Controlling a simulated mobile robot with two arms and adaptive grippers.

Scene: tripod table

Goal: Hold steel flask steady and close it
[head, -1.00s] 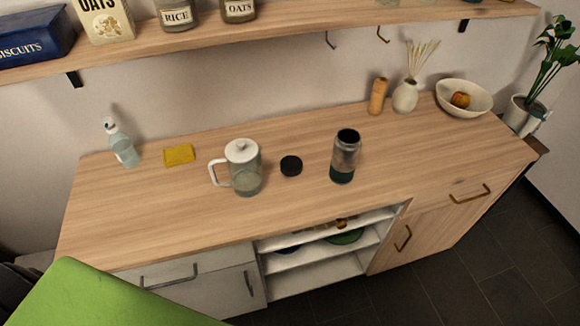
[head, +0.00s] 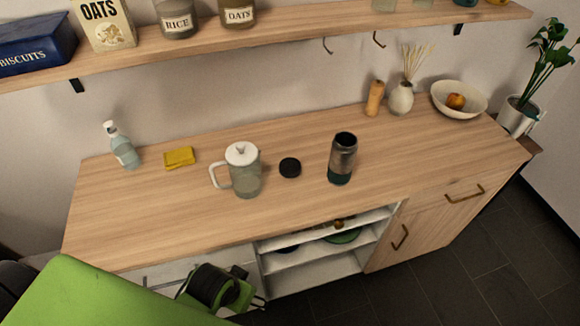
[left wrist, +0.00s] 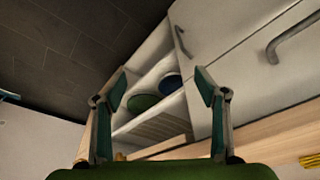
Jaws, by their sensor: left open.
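The steel flask (head: 342,158) stands upright and open-topped on the wooden counter, right of centre in the head view, with a dark green lower part. Its likely lid, a round black cap (head: 290,167), lies on the counter just left of it, apart from it. My left gripper (head: 258,300) is low in front of the cabinet, below the counter's front edge and well away from the flask. In the left wrist view its two fingers (left wrist: 162,88) are spread with nothing between them. My right gripper is in neither view.
A glass jug with white lid (head: 245,178) stands left of the cap. A pepper mill (head: 374,98), reed vase (head: 401,98) and bowl (head: 447,105) stand at the back right. The counter's front (head: 170,225) is clear.

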